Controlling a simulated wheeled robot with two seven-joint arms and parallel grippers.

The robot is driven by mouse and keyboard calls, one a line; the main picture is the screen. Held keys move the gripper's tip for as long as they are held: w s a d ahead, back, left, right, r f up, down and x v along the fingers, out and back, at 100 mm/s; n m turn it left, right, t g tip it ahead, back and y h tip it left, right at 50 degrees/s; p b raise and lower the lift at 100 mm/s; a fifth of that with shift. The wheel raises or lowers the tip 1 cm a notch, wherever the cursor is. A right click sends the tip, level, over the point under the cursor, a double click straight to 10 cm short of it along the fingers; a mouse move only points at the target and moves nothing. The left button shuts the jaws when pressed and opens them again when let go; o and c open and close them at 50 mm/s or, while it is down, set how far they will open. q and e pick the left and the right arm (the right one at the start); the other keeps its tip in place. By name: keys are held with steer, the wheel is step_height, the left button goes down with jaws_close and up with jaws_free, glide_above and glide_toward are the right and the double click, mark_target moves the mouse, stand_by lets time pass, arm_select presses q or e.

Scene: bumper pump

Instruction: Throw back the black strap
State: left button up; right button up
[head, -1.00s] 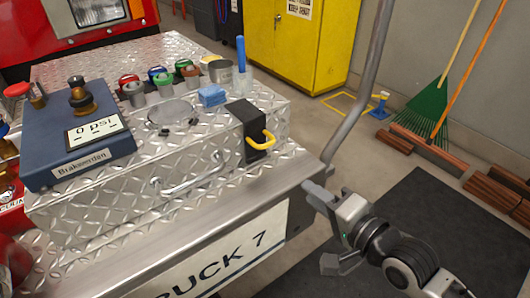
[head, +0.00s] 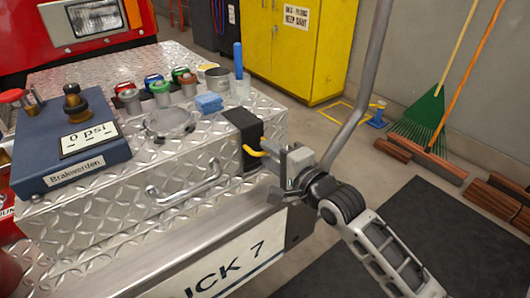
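The black strap (head: 243,127) lies over the right end of the diamond-plate box, from its top edge down its front. A yellow loop handle (head: 254,152) sticks out from its front. My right gripper (head: 273,178) is just right of the handle, with its fingers apart. My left gripper is out of view.
The diamond-plate box has a metal grab handle (head: 185,190) on its front. A blue gauge unit (head: 65,150), several valve caps and a blue sponge (head: 208,103) are on top. A grey post (head: 358,95) rises behind my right gripper.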

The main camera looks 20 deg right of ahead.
mark_target(249, 144)
steer(key=shift+x, duration=1.15)
